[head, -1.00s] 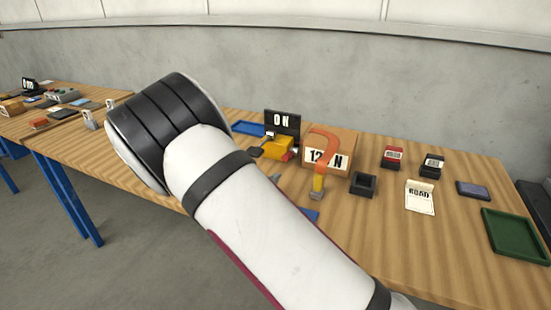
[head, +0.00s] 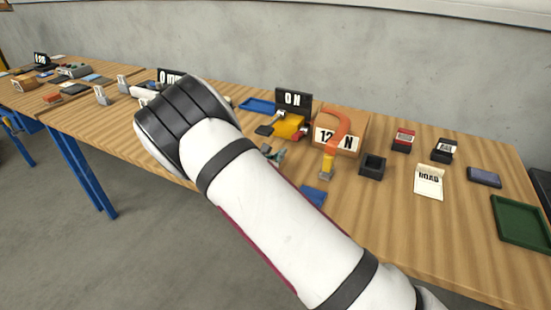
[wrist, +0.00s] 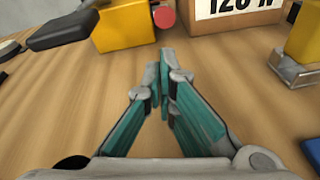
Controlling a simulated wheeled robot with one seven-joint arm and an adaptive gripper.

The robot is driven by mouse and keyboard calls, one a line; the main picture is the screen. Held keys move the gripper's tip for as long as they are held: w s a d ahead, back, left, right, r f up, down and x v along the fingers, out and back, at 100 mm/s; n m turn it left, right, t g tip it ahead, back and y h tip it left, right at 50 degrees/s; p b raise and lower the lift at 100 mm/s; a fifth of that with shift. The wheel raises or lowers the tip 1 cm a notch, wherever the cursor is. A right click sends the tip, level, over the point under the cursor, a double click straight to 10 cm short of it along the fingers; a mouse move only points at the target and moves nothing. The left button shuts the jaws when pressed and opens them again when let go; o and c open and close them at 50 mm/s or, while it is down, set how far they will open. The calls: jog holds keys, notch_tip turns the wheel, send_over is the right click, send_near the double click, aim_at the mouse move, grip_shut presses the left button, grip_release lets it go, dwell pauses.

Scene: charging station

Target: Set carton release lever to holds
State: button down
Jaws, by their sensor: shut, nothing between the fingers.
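A brown carton (head: 352,148) marked "12_ N" stands at the back of the table; its front also shows in the wrist view (wrist: 235,24). An orange hook-shaped piece on a yellow stem (head: 328,165) stands before it. To the carton's left is a yellow block (head: 288,128) with a red round end and a black flat piece (head: 264,130); the block also shows in the wrist view (wrist: 122,25). I cannot tell which part is the release lever. My gripper (wrist: 162,68) is shut and empty, low over the wood in front of the yellow block, apart from everything.
A black "0 N" sign (head: 293,99) stands behind the yellow block. A blue piece (head: 313,196) lies near the front edge. To the right are an open black box (head: 372,166), a "ROAD" card (head: 429,182) and a green tray (head: 522,223). Bare wood lies between them.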

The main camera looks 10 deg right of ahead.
aim_at(286, 158)
jog(key=shift+x, duration=2.75)
jog(key=shift+r+g, duration=0.3)
jog(key=shift+r, duration=0.15)
